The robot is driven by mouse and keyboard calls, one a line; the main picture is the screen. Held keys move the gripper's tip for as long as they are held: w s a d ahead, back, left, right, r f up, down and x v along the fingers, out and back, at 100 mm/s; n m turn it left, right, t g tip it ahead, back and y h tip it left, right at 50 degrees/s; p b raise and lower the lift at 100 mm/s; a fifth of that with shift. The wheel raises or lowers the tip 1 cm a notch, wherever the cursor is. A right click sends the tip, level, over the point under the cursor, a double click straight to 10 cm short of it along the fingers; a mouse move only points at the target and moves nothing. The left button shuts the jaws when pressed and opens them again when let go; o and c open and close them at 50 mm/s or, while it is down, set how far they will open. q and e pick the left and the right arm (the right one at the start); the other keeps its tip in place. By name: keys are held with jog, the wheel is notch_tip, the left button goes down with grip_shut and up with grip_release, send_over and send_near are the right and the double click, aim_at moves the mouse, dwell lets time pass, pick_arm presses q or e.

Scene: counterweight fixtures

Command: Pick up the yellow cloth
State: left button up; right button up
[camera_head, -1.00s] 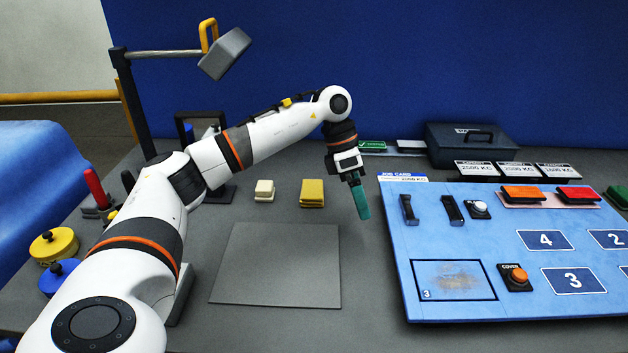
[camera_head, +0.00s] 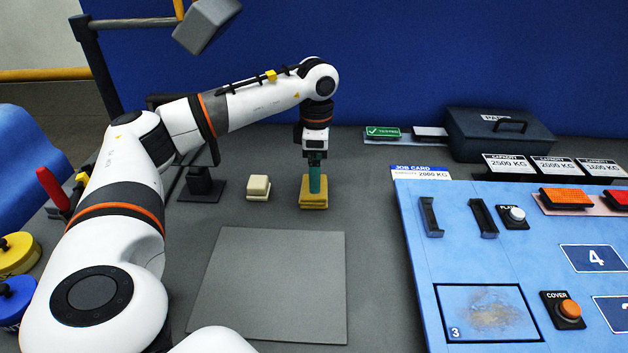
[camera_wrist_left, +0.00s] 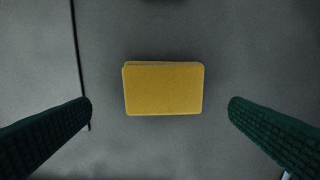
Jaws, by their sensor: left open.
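The yellow cloth (camera_head: 313,203) lies folded on the grey table, right of a cream block. In the left wrist view the cloth (camera_wrist_left: 163,89) is centred, between and beyond the two green fingers. My left gripper (camera_head: 315,190) is open and points straight down over the cloth. Its fingers (camera_wrist_left: 160,108) stand wide apart on either side, with nothing held. In the head view the fingers overlap the cloth and hide part of it; I cannot tell whether they touch it. My right gripper is not in view.
The cream block (camera_head: 258,187) stands left of the cloth. A flat grey plate (camera_head: 270,285) lies in front. A blue panel (camera_head: 415,260) with buttons and clips is at the right, with a dark case (camera_head: 498,140) behind it. A grey hanging weight (camera_head: 206,25) is at upper left.

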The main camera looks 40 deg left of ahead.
pick_arm(q)
jog(key=f, duration=0.5)
jog(key=shift+w+p, duration=0.25)
jog(key=shift+p, duration=0.1)
jog(key=c, duration=0.8)
notch_tip(320, 180, up, 10)
jog(key=shift+b, duration=0.35)
jog(key=shift+c, duration=0.2)
